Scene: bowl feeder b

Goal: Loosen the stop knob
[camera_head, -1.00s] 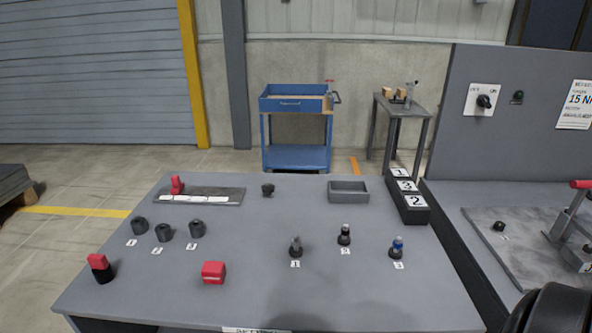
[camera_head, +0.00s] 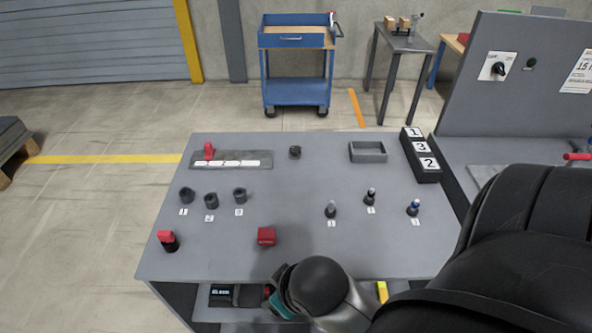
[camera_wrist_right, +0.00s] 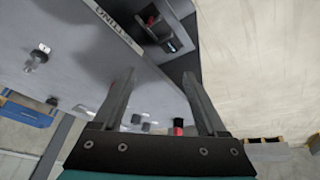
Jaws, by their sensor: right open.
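Which part is the stop knob I cannot tell for certain. A red block (camera_head: 208,151) sits on a grey bar with white scale strips (camera_head: 240,163) at the table's back left. A small dark knob-like part (camera_head: 295,152) stands right of the bar. A red-topped black part (camera_head: 168,241) stands at the front left, and a red box (camera_head: 266,236) to its right. My right gripper (camera_wrist_right: 158,80) is open and empty in the right wrist view, by the table's edge, apart from these parts. My left gripper is out of view.
Several black cylinders (camera_head: 211,201) and several small fittings (camera_head: 331,209) stand on the table (camera_head: 290,185). A grey tray (camera_head: 368,151) and a numbered black block (camera_head: 420,155) are at the back right. A panel (camera_head: 540,80) rises at right. My right arm covers the front right.

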